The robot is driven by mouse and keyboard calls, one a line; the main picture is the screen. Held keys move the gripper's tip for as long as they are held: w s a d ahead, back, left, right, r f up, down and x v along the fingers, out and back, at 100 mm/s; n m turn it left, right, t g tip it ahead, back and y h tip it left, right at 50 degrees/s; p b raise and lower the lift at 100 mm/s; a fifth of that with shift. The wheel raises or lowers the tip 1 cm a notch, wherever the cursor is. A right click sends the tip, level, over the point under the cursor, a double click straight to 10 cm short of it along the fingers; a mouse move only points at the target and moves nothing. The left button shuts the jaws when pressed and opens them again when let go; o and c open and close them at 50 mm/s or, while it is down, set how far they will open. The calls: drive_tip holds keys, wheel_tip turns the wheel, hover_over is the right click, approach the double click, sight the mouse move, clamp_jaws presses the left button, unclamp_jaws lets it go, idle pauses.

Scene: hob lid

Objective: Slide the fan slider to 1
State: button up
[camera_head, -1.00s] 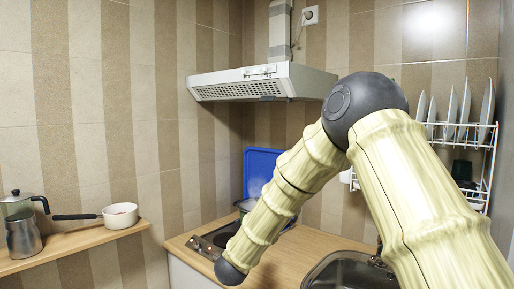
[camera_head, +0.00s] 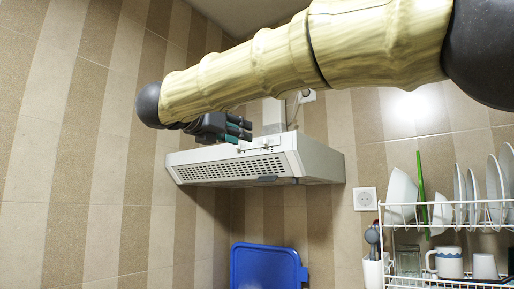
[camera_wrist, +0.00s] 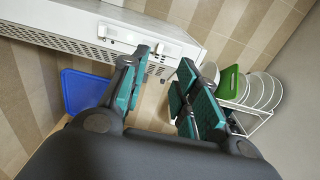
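The white range hood (camera_head: 305,158) hangs on the wall, with its grille facing down. Its front control panel is partly behind my gripper (camera_head: 240,128) in the head view. In the wrist view the hood front (camera_wrist: 60,20) runs across the top left, and a control strip with small dark marks, the fan slider (camera_wrist: 165,47), shows just beyond my fingertips. I cannot read its setting or make out the knob clearly. My gripper (camera_wrist: 163,72) is open and empty, its green-padded fingers apart, close to the hood front. I cannot tell whether it touches.
A white dish rack (camera_head: 450,205) with plates, bowls and cups stands at the right. A blue board (camera_head: 265,268) leans on the wall below the hood. A wall socket (camera_head: 366,198) is right of the hood. Space left of the hood is clear.

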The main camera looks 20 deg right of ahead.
sight(264, 140)
drive_tip(key=p+x, duration=0.1)
drive_tip(key=x, duration=0.2)
drive_tip(key=p+x, duration=0.1)
drive_tip(key=x, duration=0.3)
drive_tip(key=p+x, duration=0.1)
drive_tip(key=x, duration=0.2)
drive_tip(key=shift+w+d+r, duration=0.15)
drive_tip(key=shift+r, duration=0.1)
clamp_jaws()
